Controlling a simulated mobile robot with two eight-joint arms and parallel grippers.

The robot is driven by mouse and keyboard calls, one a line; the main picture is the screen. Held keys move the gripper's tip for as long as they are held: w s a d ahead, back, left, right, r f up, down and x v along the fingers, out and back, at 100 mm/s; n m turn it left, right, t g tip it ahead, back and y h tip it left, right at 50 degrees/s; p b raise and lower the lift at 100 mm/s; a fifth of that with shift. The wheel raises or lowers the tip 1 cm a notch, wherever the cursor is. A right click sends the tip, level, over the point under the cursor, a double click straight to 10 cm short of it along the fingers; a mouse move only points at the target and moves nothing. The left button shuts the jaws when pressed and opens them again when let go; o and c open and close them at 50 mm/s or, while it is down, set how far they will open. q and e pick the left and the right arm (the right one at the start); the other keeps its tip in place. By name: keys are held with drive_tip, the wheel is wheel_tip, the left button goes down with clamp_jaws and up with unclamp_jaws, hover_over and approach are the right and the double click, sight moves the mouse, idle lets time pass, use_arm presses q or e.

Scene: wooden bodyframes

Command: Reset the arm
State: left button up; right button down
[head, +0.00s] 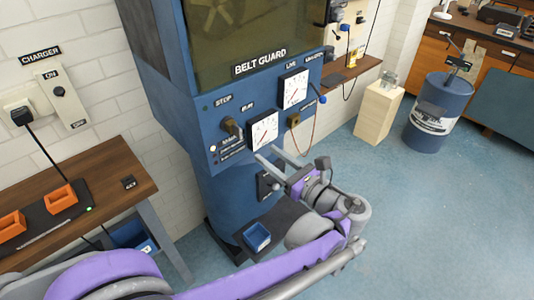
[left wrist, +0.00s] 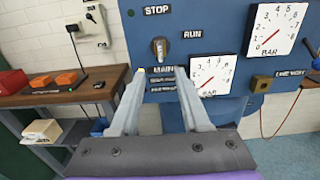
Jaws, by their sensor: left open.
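My left arm, purple and grey, reaches in from the lower left of the head view. Its left gripper (head: 267,155) is open and empty, with the two fingers apart in front of the blue machine (head: 165,75) marked BELT GUARD. The switch also shows in the head view (head: 231,127). I cannot tell whether the fingertips touch the panel. My right gripper is not in view.
Two white gauges, a lower one (head: 263,131) and an upper one (head: 293,89), sit beside the switch. A wooden table (head: 112,192) with orange holders stands at left. A blue drum (head: 437,112) and a pale wooden block (head: 378,113) stand at right. The floor between is clear.

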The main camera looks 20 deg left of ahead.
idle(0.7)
use_arm(q)
drive_tip(key=s+a+f+n+g+h+p, duration=0.25)
drive_tip(key=s+a+f+n+h, duration=0.35)
drive_tip(key=s+f+n+h, duration=0.3)
drive_tip(key=s+d+f+n+t+h, duration=0.1)
drive_tip(key=s+d+f+n+h, duration=0.6)
drive_tip(key=n, duration=0.6)
drive_tip(key=shift+s+d+f+h+p, duration=0.15)
drive_tip(key=shift+s+d+h+p, duration=0.15)
drive_tip(key=shift+s+d, duration=0.7)
